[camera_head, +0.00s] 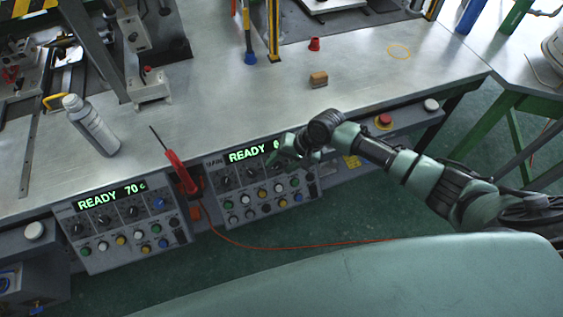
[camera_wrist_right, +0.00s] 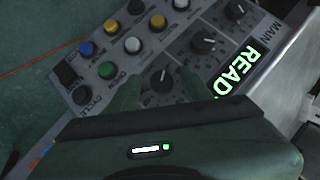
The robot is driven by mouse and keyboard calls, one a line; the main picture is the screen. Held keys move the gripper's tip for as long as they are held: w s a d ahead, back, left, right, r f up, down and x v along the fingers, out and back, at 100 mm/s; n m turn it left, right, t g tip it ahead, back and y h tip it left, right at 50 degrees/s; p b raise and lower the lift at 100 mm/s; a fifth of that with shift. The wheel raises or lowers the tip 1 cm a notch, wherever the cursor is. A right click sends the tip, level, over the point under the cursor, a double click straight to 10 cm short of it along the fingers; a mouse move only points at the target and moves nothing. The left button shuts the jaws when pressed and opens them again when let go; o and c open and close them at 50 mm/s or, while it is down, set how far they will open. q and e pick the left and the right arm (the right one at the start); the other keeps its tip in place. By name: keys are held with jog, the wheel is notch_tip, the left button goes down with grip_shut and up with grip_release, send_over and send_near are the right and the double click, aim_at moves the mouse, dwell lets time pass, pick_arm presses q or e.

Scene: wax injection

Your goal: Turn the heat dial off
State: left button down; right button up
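The right control panel (camera_head: 236,185) has a green display reading "READY" and a partly hidden value. It carries a row of black dials above coloured buttons. My right gripper (camera_head: 280,157) is over the right end of that dial row and hides part of it. In the right wrist view, the two green fingertips (camera_wrist_right: 157,88) are apart, on either side of a black dial with a white pointer (camera_wrist_right: 162,80). I cannot tell whether they touch it. Two more dials (camera_wrist_right: 203,42) sit farther along the row. The dial labels are too small to read. My left gripper is not in view.
The left control panel (camera_head: 112,222) reads "READY 70 c". A red-handled tool (camera_head: 180,173) stands between the panels, near an orange cable (camera_head: 270,248). A grey bottle (camera_head: 92,125) and a brown block (camera_head: 318,79) are on the metal table (camera_head: 215,110). A red button (camera_head: 383,121) is at the right.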

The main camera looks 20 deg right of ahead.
jog(key=v, duration=0.7)
jog(key=shift+d+r+b, duration=0.2)
jog(key=shift+r+b, duration=0.1)
jog(key=shift+r, duration=0.05)
jog(key=shift+s, duration=0.1)
